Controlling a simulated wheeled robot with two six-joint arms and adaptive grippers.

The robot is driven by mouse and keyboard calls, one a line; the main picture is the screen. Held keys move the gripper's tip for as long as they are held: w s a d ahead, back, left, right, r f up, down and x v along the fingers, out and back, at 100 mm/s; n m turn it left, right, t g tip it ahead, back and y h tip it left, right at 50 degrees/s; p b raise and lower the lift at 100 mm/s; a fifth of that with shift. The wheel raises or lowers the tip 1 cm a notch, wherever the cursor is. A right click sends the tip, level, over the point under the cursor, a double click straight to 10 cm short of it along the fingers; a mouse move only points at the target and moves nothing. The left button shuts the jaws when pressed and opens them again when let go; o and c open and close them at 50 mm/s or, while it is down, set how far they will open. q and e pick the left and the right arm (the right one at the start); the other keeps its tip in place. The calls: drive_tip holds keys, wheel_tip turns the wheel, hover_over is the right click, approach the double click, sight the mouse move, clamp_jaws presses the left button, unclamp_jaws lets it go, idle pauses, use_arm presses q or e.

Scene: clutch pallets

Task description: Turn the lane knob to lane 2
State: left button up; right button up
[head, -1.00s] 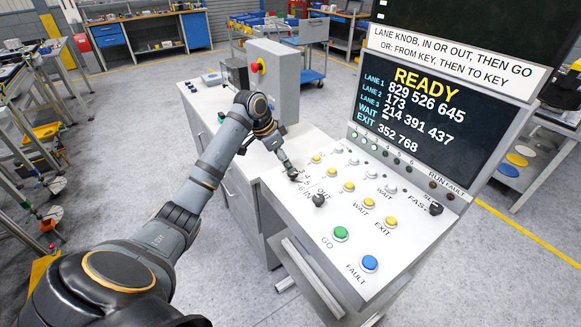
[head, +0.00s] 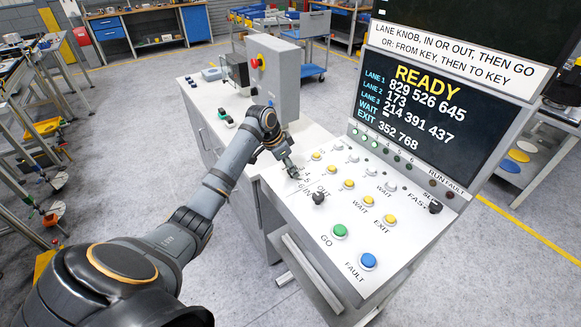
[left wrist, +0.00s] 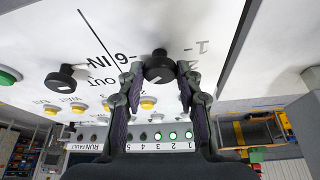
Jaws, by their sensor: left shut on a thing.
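The black lane knob (left wrist: 158,66) shows upside down in the left wrist view, between the fingers of my left gripper (left wrist: 160,76). The fingers are closed around it. Parts of the printed numbers around it show, with 1 to the right and 6 to the left; I cannot tell for certain which number the knob points at. In the head view my left gripper (head: 291,171) is over the left part of the sloped white panel (head: 290,205) and mostly hides the knob. My right gripper is not in view.
The black in/out knob (head: 318,197) stands close in front of my left gripper. Several yellow buttons, a green GO button (head: 340,231) and a blue FAULT button (head: 368,262) are on the panel. The screen (head: 420,110) reads READY.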

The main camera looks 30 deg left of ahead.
use_arm(q)
drive_tip(key=shift+c, duration=0.2)
